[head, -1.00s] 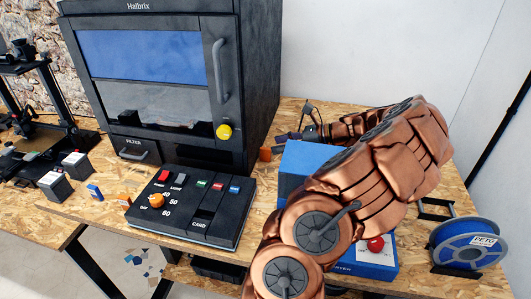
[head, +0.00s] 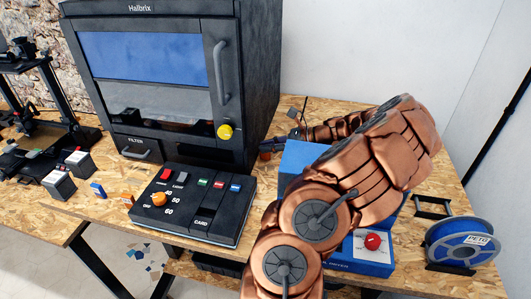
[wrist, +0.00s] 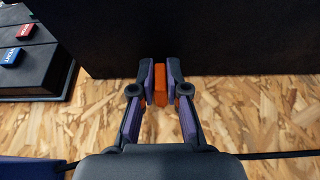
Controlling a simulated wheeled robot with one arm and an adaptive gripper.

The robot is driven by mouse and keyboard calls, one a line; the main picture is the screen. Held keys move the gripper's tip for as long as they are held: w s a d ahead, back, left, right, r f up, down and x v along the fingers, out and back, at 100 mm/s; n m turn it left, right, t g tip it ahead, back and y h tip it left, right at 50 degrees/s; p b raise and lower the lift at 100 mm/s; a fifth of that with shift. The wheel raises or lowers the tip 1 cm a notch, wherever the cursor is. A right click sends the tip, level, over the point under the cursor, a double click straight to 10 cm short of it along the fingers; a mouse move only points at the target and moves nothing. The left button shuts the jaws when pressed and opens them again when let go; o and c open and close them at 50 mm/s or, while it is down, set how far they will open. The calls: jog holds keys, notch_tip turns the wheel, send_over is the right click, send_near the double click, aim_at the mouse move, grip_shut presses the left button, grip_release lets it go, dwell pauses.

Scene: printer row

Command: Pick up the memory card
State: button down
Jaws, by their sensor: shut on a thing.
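The memory card (wrist: 160,88), a small orange piece, stands between my fingertips in the wrist view, close to the dark machine's base. My gripper (wrist: 160,80) is shut on it, with a purple-lined finger on each side. In the head view my gripper (head: 271,148) reaches down beside the right side of the machine. There the card is mostly hidden by my fingers. I cannot tell whether the card still touches the wooden table.
The dark Halbrix machine (head: 188,162) stands right by my gripper. A black control panel (head: 222,221) with coloured pieces is at its front. A blue box (head: 298,158) stands beneath my arm. A blue spool (head: 462,240) is at right. Bare tabletop (wrist: 245,110) lies right of my fingers.

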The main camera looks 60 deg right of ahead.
dwell(0.3)
jog(key=shift+s+d+r+b, duration=0.2)
jog(key=shift+s+b, duration=0.2)
jog(key=shift+b, duration=0.2)
jog(key=r+b, duration=0.1)
jog(key=r, duration=0.2)
jog(key=r+b, duration=0.1)
jog(key=r, duration=0.2)
jog(key=shift+s+r, duration=0.2)
jog(key=shift+r, duration=0.05)
jog(key=s+d+b, duration=0.1)
jog(key=s+d, duration=0.2)
jog(key=s, duration=0.5)
jog(key=s+d+b, duration=0.1)
jog(key=s+d, duration=0.2)
jog(key=s, duration=0.6)
jog(key=shift+s+d, duration=0.3)
jog(key=shift+w+b, duration=0.15)
jog(key=shift+b, duration=0.15)
